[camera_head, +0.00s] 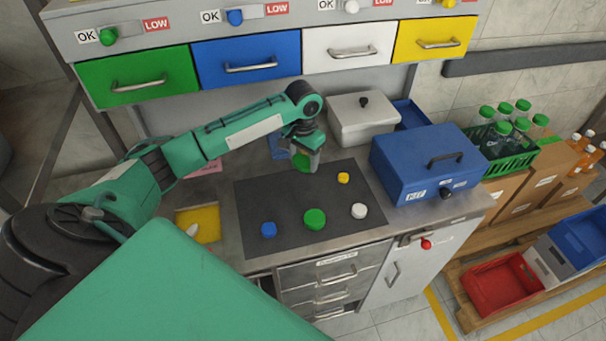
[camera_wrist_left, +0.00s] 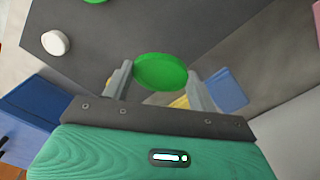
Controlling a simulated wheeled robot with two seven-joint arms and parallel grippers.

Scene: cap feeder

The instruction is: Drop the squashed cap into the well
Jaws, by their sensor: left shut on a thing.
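A green cap (camera_head: 302,162) is held between the fingers of my left gripper (camera_head: 308,158), above the back part of the dark mat (camera_head: 290,190). In the left wrist view the same cap (camera_wrist_left: 160,72) looks like a flat oval between the two fingertips (camera_wrist_left: 160,82); I cannot tell whether it is squashed. Another green cap (camera_head: 314,219), a blue cap (camera_head: 268,229), a white cap (camera_head: 359,210) and a yellow cap (camera_head: 343,178) lie apart on the mat. I cannot tell which thing is the well. My right gripper is not in view.
A blue box (camera_head: 410,182) and a white lidded box (camera_head: 347,130) stand right of and behind the mat. A yellow square (camera_head: 209,222) lies left of it. Coloured drawers, including a blue one (camera_head: 215,77), hang above.

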